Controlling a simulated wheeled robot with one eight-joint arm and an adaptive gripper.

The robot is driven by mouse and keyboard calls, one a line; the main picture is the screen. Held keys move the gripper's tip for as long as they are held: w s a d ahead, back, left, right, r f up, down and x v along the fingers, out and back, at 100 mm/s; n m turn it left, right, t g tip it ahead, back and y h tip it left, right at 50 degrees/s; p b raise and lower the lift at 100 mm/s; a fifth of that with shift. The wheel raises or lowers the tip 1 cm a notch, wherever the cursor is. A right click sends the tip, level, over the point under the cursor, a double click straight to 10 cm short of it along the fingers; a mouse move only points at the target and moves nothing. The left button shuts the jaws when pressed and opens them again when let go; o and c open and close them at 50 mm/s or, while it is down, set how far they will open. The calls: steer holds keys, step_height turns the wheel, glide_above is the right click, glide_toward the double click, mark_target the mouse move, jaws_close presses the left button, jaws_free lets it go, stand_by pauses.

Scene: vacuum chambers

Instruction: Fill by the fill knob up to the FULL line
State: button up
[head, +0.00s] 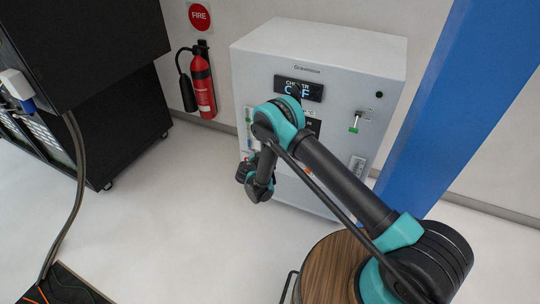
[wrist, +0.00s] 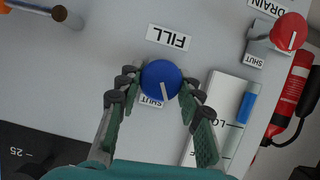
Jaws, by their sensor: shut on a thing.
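The blue fill knob (wrist: 161,79) sits on the pale panel under the camera, beside an upside-down FILL label (wrist: 169,37). Its white pointer mark points down in the wrist view, slightly right of a partly covered SHUT label (wrist: 151,101). My gripper (wrist: 161,83) is shut on the fill knob, one finger on each side. To the right, a white level gauge (wrist: 218,92) has a blue column (wrist: 243,108) and a mark label only partly legible. I cannot make out the FULL line. In the head view, my arm hides the knob on the white cabinet (head: 340,58).
A red drain knob (wrist: 289,31) with DRAIN and SHUT labels is at the wrist view's upper right. The cabinet display (head: 298,88) is partly covered by my arm. A fire extinguisher (head: 203,82), a black rack (head: 85,60) and a blue column (head: 462,85) stand nearby.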

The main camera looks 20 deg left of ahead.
steer(key=shift+s+a+n+h, duration=0.1)
steer(key=shift+a+n+h, duration=0.05)
steer(key=shift+n+h, duration=1.3)
steer(key=shift+n, duration=0.35)
steer(key=o, duration=1.2)
steer(key=v, duration=1.2)
steer(key=shift+r, duration=0.15)
